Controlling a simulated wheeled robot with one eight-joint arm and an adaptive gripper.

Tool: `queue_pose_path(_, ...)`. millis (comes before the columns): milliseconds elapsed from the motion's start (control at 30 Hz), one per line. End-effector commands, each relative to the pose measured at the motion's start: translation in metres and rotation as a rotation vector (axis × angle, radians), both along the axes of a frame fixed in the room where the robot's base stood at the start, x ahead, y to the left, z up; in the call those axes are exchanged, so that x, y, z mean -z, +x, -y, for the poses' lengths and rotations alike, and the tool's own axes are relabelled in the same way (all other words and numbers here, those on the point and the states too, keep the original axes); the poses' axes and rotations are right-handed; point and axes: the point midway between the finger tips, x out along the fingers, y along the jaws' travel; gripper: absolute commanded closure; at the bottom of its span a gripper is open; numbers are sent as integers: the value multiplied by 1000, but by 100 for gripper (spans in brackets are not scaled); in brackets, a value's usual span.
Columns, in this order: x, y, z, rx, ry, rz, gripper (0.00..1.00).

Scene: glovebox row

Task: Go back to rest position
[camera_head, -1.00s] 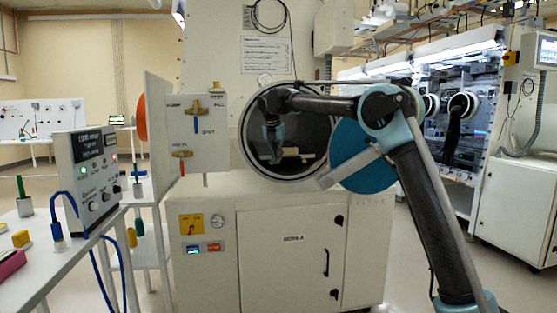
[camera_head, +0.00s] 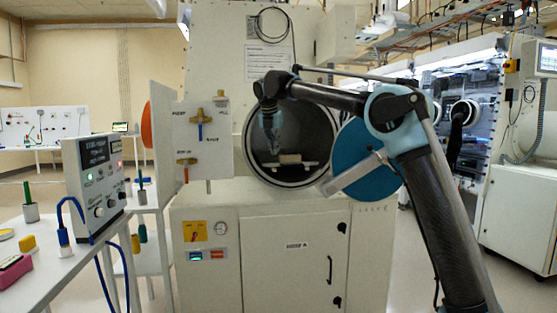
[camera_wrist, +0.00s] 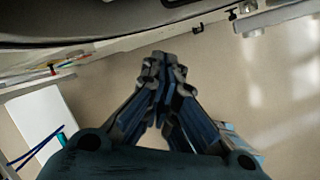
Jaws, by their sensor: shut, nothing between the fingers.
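My gripper (camera_head: 271,150) hangs fingers down in front of the round open port (camera_head: 334,165) of the cabinet in the head view. In the wrist view its dark fingers (camera_wrist: 163,62) meet at the tips with nothing between them, above bare floor. The port's round door (camera_head: 364,150), blue with a pale bar across it, stands swung open at the right. Inside the port a pale item (camera_head: 290,158) rests on a light tray (camera_head: 306,165). My forearm crosses above the door, from the elbow at the right to the gripper.
A white cabinet (camera_head: 285,270) stands below the port. At the left, a table (camera_head: 50,275) holds a meter box (camera_head: 95,180), a pink block (camera_head: 14,275) and blue cables. A valve panel (camera_head: 212,160) is left of the port. Bare floor shows in the wrist view (camera_wrist: 240,85).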

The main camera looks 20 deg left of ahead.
Motion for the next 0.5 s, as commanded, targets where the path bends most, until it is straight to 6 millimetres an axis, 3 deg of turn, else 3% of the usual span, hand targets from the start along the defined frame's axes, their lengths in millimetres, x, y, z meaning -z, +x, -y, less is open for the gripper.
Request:
queue_pose_path(333,-14,-4,3,8,2,0,100)
queue_pose_path(500,-16,5,38,111,31,-9,100)
